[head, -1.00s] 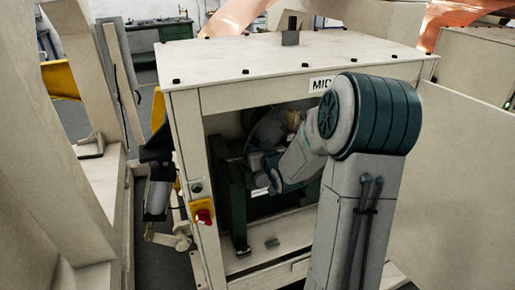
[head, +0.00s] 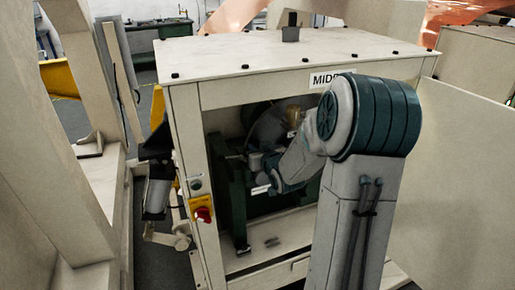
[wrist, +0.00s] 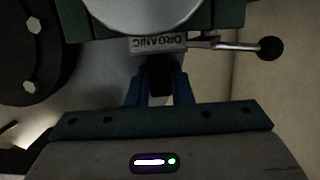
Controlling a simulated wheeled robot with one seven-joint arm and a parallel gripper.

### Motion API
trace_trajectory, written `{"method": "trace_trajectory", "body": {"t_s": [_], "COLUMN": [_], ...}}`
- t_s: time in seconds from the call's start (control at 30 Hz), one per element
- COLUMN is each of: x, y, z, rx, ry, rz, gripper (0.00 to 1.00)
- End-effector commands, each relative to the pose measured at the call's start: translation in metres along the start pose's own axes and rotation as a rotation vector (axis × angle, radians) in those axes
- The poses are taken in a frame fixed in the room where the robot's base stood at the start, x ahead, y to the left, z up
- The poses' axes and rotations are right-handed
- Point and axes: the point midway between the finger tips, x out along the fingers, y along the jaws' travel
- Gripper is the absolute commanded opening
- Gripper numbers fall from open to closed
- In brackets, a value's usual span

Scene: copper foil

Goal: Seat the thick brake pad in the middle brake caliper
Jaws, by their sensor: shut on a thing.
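My gripper (wrist: 158,92) is in the wrist view, its blue fingers shut on a dark block, apparently the brake pad (wrist: 160,74). Most of the pad is hidden between the fingers. Directly ahead is the green caliper (wrist: 228,14), with a plate reading "ORGANIC" upside down and a lever ending in a black ball knob. I cannot tell whether the pad touches the caliper or is inside its slot. In the head view, my forearm reaches into the cabinet marked "MID", beside the green caliper frame (head: 237,215); the fingers and pad are hidden or too small there.
The cabinet (head: 185,130) has posts, a top and a bottom sill around my arm. A small grey piece (head: 272,241) lies on its floor. A red knob on a yellow box (head: 203,214) is on the left post. An open panel (head: 470,150) stands at right.

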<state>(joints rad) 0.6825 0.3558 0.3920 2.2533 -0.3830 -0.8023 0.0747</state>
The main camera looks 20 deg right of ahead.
Motion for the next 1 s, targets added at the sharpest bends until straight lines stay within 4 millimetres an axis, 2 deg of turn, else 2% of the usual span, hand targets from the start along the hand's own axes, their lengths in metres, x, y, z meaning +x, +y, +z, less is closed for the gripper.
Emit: {"method": "trace_trajectory", "body": {"t_s": [0.53,0.87,0.9,0.97,1.0], "x": [0.003,0.003,0.003,0.003,0.003], "y": [0.0,0.0,0.0,0.0,0.0], "z": [0.014,0.014,0.014,0.014,0.014], "rx": [-0.001,0.0,0.0,0.0,0.0], "ry": [0.002,0.002,0.002,0.001,0.001], "rz": [0.0,0.0,0.0,0.0,0.0], "gripper": [0.0,0.0,0.31,0.45,0.45]}}
